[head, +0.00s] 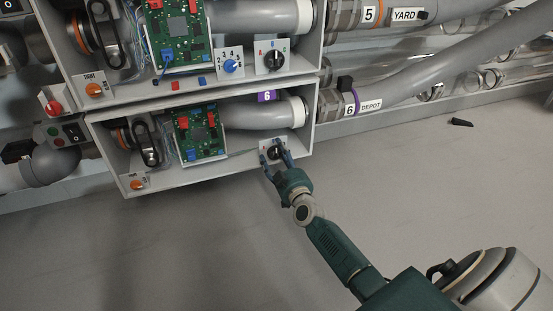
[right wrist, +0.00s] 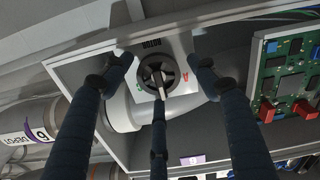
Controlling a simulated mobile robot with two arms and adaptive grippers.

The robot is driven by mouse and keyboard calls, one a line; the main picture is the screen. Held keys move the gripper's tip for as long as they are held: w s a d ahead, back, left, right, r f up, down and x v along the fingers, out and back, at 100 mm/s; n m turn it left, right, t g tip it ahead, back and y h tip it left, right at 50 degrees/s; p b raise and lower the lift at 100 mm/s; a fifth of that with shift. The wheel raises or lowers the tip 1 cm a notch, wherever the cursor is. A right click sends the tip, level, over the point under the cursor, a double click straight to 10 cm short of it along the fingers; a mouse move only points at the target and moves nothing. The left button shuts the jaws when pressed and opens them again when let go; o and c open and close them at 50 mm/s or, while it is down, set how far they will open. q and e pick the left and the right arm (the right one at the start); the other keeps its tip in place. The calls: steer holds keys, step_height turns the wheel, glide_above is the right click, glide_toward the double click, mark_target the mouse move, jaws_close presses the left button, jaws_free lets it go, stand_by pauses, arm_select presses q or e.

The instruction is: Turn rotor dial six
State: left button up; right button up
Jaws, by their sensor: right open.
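The rotor dial of unit six is a black knob (head: 273,153) on a white plate at the lower right of the lower box in the head view. In the right wrist view the dial (right wrist: 157,74) sits under the word ROTOR, with a pale pointer towards the bottom of the picture. My right gripper (head: 273,158) is open around the dial, its fingers on either side of it. In the right wrist view two fingers flank the plate and a third lies below the dial. I cannot tell whether any finger touches it. My left gripper is not in view.
The lower box (head: 205,180) carries a purple 6 tag (head: 267,96) and a green circuit board (head: 200,135). An orange knob (head: 137,185) is at its lower left. Unit five's black dial (head: 274,60) and blue dial (head: 231,67) are above. The floor below is clear.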

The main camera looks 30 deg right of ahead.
steer(key=c, duration=1.2)
steer(key=shift+w+r+m, duration=0.1)
steer(key=shift+r+m, duration=0.15)
steer(key=shift+m, duration=0.45)
steer(key=shift+d+r+m+p, duration=0.1)
steer(key=shift+m+p, duration=0.35)
steer(key=shift+m, duration=1.55)
steer(key=shift+d+m, duration=0.2)
steer(key=shift+m, duration=1.4)
steer(key=shift+d+m, duration=0.2)
steer(key=shift+m, duration=1.4)
steer(key=o, duration=1.2)
steer(key=shift+f, duration=0.2)
steer(key=shift+a+f, duration=0.1)
steer(key=shift+a, duration=0.05)
